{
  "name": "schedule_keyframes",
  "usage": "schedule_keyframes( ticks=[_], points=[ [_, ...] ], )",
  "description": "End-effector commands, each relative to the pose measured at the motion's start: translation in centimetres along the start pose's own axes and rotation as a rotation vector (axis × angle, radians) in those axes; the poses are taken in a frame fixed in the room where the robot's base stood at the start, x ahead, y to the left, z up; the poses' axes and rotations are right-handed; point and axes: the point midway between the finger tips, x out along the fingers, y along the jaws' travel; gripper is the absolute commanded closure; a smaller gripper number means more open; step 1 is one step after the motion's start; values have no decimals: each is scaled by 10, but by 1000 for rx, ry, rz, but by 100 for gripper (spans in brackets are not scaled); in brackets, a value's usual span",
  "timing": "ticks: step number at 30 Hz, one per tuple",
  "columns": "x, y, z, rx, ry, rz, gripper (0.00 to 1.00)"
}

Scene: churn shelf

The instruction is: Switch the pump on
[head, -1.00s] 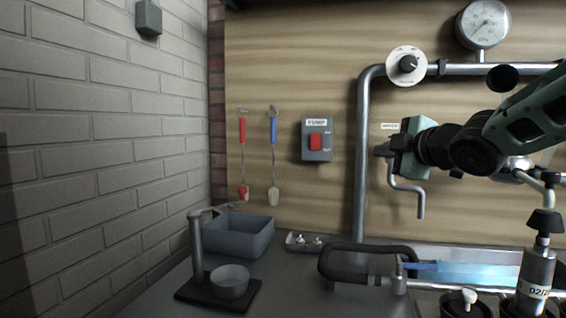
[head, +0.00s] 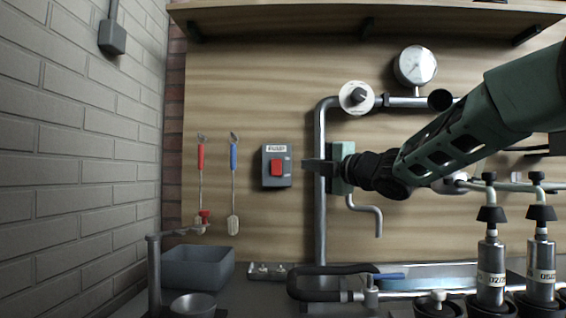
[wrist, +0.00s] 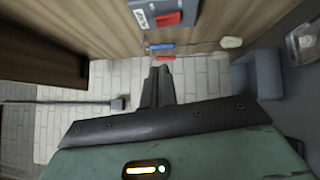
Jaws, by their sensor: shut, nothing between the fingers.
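The pump switch is a grey box (head: 277,180) on the wooden wall panel, with a white PUMP label and a red rocker (head: 277,168). The box (wrist: 188,10) and its red rocker (wrist: 167,19) also show at the top of the wrist view. My gripper (head: 306,165) is shut and empty, just right of the box in the head view. Its dark fingers (wrist: 160,74) point ahead, with the box beyond and above them in the wrist view. I see no contact. How far the fingertips stand off the panel is hard to tell.
A vertical pipe (head: 320,225) runs beside my gripper, with a dial knob (head: 357,97) and gauge (head: 415,66) above. A red-handled (head: 201,157) and a blue-handled utensil (head: 233,155) hang left of the box. A grey basin (head: 198,267) and black hose (head: 320,270) lie below.

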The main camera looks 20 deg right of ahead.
Motion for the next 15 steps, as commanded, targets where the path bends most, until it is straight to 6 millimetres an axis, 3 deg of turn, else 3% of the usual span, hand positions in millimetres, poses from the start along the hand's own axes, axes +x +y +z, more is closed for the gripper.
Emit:
schedule_keyframes(
  ticks=[5, 15],
  points=[
    [24, -1, -1, 1, 2, -1, 100],
    [94, 0, -1, 2, 2, 0, 100]
  ],
)
